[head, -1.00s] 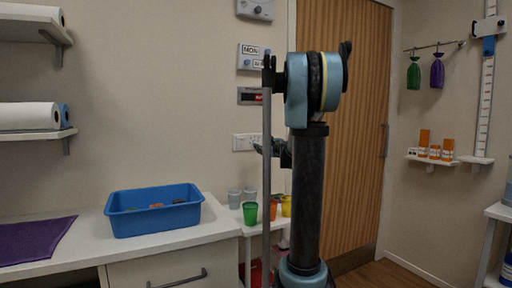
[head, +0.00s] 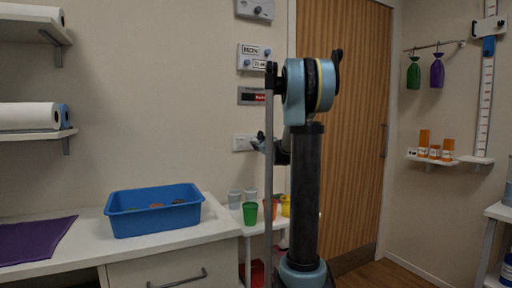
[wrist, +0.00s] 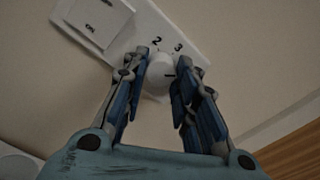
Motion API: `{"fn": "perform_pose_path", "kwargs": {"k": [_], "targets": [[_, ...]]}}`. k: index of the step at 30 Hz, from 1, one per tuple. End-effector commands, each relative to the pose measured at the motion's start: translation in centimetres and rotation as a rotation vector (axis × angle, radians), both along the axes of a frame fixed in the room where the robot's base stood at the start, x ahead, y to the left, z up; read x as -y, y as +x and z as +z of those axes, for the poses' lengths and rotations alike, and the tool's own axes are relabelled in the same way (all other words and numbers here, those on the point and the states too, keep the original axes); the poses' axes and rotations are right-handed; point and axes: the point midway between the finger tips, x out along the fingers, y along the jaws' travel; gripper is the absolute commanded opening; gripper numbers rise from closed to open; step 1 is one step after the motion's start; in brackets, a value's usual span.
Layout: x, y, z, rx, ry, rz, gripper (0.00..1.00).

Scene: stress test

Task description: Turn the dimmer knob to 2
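The dimmer knob (wrist: 160,72) is a round whitish knob on a white wall plate (wrist: 190,36) in the wrist view. The printed numbers 2 and 3 show above it, and a short dark mark is on its right part. My gripper (wrist: 161,76) has its two blue-grey fingers apart, one on each side of the knob. I cannot tell whether both fingers press on it. In the head view, the plate (head: 241,143) is on the wall left of the door, with my gripper (head: 258,145) at its right edge; the knob is hidden there.
A rocker switch (wrist: 95,17) is on the plate left of the knob. Other labelled panels (head: 254,57) are on the wall above. Below are a small white shelf with cups (head: 250,212) and a counter with a blue bin (head: 125,222). A wooden door (head: 358,150) is at the right.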

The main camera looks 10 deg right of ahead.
Motion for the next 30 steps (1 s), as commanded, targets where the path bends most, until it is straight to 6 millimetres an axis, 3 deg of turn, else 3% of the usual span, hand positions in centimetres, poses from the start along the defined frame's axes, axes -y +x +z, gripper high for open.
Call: {"fn": "perform_pose_path", "kwargs": {"k": [3,4,6,14,30], "targets": [[-0.1,-0.1,0.0,0.0,-0.001,0.003,0.03],[-1.5,-0.1,-0.1,0.0,0.0,0.007,0.03],[-0.7,-0.1,-0.1,0.0,-0.002,0.004,0.07],[-0.3,-0.1,-0.1,0.018,-0.057,0.008,0.03],[-0.3,-0.2,-0.1,0.154,-0.476,0.008,0.03]]}}
